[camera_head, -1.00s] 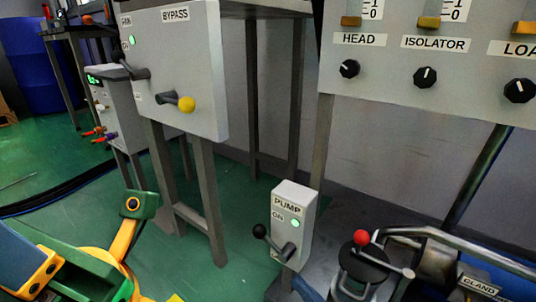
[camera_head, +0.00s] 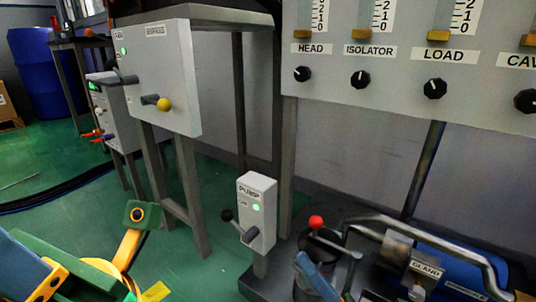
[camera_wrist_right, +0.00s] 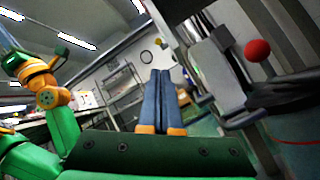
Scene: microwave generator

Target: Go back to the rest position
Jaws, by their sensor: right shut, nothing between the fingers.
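My right gripper (camera_head: 316,276) shows only in part at the bottom of the head view, as narrow blue fingers beside the red-knobbed lever. In the right wrist view its two blue fingers (camera_wrist_right: 160,98) lie together, shut and empty. A red ball knob (camera_wrist_right: 258,50) stands to their right, apart from them. The same red knob (camera_head: 316,222) shows in the head view just above the fingers. Green and yellow arm parts of mine fill the lower left of the head view. My left gripper cannot be made out.
A grey pump box (camera_head: 256,208) with a black-knobbed lever stands left of the fingers. A grey pipe and blue machine (camera_head: 455,262) lie to the right. A control panel (camera_head: 400,105) and bypass box (camera_head: 160,75) stand behind. Green floor is open at left.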

